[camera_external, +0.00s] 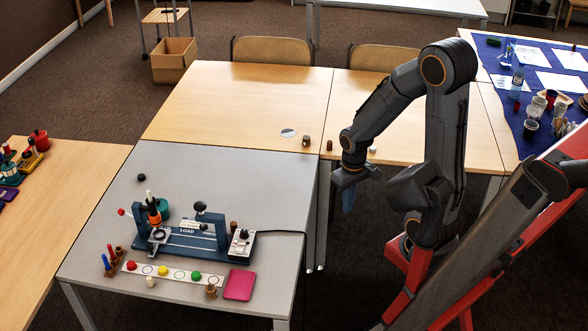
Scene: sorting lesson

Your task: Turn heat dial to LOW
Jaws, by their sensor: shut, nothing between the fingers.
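A blue apparatus (185,243) marked LOAD stands on the grey table. At its right end is a small pale control box (242,247) with a dark knob and small red spots on it. This may hold the heat dial, but its markings are too small to read. My gripper (348,207) hangs pointing down beyond the grey table's right edge, well to the right of the box and touching nothing. Its fingers are shut and empty.
A row of coloured pieces on a white strip (147,269) and a pink pad (239,285) lie in front of the apparatus. A black cable (280,232) runs right from the box. The back of the grey table is mostly clear. Small cylinders (306,141) stand on the wooden table behind.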

